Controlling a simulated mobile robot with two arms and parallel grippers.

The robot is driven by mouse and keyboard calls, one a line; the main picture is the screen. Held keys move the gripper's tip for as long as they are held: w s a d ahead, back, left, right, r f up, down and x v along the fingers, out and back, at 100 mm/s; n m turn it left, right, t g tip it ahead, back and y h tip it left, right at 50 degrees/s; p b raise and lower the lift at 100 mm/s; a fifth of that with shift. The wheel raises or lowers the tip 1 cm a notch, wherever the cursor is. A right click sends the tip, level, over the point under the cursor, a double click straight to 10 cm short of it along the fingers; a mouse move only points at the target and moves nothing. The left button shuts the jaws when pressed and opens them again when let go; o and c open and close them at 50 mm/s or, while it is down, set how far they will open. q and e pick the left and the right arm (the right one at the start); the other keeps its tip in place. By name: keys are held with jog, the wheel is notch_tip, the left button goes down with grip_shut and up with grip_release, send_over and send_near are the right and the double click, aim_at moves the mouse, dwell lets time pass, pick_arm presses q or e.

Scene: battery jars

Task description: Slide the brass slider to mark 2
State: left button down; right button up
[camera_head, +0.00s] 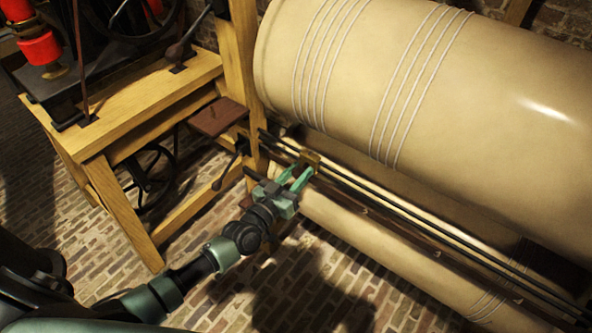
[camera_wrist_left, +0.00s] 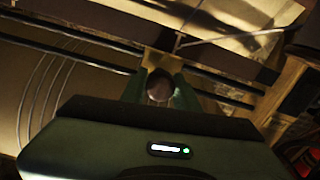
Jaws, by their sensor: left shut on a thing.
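The brass slider (camera_head: 311,158) sits near the left end of a pair of dark parallel rails (camera_head: 420,228) in front of the large cream roller. It also shows as a yellowish block across the rails in the left wrist view (camera_wrist_left: 160,62). My left gripper (camera_head: 301,171) has its green fingers at the slider. In the left wrist view, the fingers (camera_wrist_left: 160,82) are shut around a round brownish knob (camera_wrist_left: 160,90) on the slider's near side. I cannot make out mark 2 or any numbers along the rails. My right gripper is not in view.
A large cream roller (camera_head: 350,70) with wound cord bands hangs above the rails, and a lower roller (camera_head: 370,245) lies below. A wooden frame (camera_head: 243,60) stands at the rails' left end. The rails run clear to the lower right.

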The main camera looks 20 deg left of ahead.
pick_arm(q)
jog(key=s+d+p, duration=0.3)
jog(key=d, duration=0.5)
jog(key=p, duration=0.1)
send_over(363, 211)
jog(key=s+a, duration=0.2)
jog(key=s, duration=0.1)
jog(key=shift+w, duration=0.1)
jog(key=shift+s+d, duration=0.3)
jog(key=shift+d, duration=0.5)
jog(key=c, duration=1.1)
grip_release()
jog(key=shift+o, duration=0.2)
jog(key=v, duration=0.8)
jog(key=shift+b, duration=0.4)
